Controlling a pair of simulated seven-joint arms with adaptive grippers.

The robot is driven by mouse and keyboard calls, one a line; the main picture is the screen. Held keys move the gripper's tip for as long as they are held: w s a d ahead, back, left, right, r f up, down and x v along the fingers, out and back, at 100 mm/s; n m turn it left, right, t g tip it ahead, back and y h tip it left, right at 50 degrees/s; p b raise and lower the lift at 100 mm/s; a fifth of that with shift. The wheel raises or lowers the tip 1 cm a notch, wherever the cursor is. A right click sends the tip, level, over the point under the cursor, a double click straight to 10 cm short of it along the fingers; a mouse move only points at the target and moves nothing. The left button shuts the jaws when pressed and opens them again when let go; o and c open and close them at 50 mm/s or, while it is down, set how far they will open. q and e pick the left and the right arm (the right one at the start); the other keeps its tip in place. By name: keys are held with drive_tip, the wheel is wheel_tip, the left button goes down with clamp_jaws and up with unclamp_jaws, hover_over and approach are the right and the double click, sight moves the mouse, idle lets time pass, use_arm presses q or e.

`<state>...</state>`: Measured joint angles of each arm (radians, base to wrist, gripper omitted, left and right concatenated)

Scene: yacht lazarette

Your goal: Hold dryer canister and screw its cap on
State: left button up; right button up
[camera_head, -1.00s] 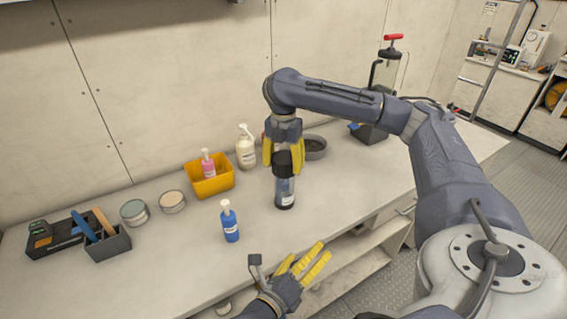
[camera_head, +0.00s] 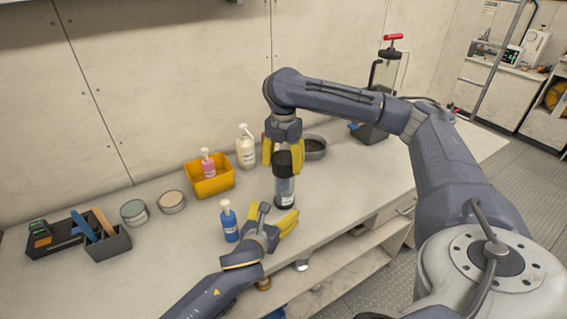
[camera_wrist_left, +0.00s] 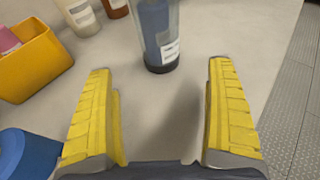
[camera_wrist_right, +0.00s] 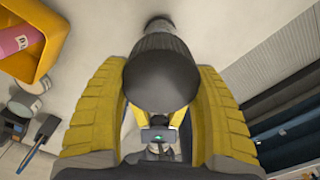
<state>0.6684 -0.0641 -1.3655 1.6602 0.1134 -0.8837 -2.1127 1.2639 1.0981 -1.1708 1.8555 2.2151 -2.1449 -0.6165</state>
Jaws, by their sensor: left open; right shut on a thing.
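The dryer canister (camera_head: 285,190) is a clear cylinder with a dark base, standing upright on the bench. It shows ahead of and between my left fingertips in the left wrist view (camera_wrist_left: 160,40), untouched by them. The black ribbed cap (camera_head: 282,160) is at the canister's top; I cannot tell whether it is seated or threaded. My right gripper (camera_head: 283,158) points down from above, shut on the cap, which fills the middle of the right wrist view (camera_wrist_right: 160,75). My left gripper (camera_head: 287,220) is open and empty, low in front of the canister.
A blue bottle (camera_head: 229,222) stands close to the left of my left gripper. A yellow bin (camera_head: 210,186) with a pink bottle, a white pump bottle (camera_head: 246,150) and a grey bowl (camera_head: 315,148) are behind. The bench front edge is near my left gripper.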

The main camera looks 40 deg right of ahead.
sight(281, 201)
use_arm(q)
drive_tip(key=shift+x, duration=4.85)
drive_tip(key=c, duration=1.3)
drive_tip(key=shift+o, duration=0.2)
